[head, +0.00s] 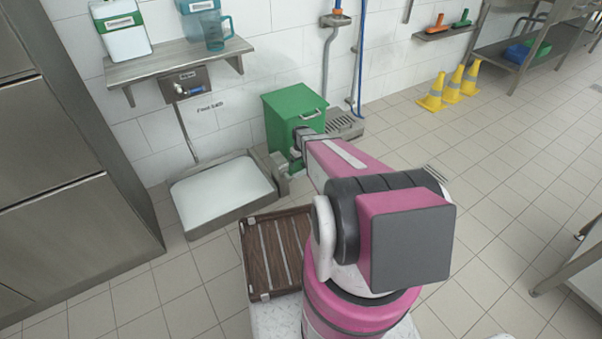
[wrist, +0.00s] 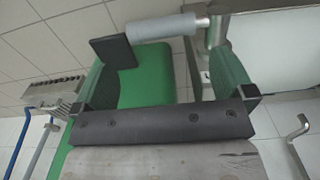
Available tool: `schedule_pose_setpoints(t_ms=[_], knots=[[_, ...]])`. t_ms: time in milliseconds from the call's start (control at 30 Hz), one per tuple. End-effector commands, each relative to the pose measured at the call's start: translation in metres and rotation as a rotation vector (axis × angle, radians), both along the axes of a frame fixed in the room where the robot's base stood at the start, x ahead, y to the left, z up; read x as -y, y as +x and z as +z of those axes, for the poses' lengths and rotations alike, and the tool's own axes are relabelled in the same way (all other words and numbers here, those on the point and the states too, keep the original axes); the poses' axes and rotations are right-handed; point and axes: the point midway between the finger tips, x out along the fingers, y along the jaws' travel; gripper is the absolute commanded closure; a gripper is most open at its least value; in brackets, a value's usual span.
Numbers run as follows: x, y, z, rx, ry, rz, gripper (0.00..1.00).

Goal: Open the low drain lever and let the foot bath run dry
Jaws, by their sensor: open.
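The foot bath (head: 222,190) is a low grey metal basin on the floor by the wall, with a pale surface inside; I cannot tell the water depth. Its right rim also shows in the wrist view (wrist: 268,82). The low drain lever (wrist: 165,27), with a grey cylindrical grip and a metal end, lies ahead of my fingers in the wrist view. In the head view, a grey fitting (head: 281,166) stands at the bath's right side. My gripper (wrist: 166,62) is open and empty, its fingers apart just short of the lever. My arm partly hides the gripper in the head view.
A green lidded bin (head: 289,108) stands right behind the lever area. A brown slatted mat (head: 279,252) lies in front of the bath. A floor grate (head: 345,124) and blue hose (head: 361,60) are beyond the bin.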

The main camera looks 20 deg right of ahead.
Motion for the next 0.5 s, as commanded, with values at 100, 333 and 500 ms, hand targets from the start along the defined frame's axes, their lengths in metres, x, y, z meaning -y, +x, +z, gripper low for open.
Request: schedule_pose_setpoints(t_ms=[100,333,500], knots=[[0.000,0.001,-0.025,-0.001,0.001,-0.001,0.00],[0.000,0.001,-0.061,-0.001,0.000,-0.001,0.00],[0.000,0.001,-0.075,0.000,0.000,-0.001,0.00]])
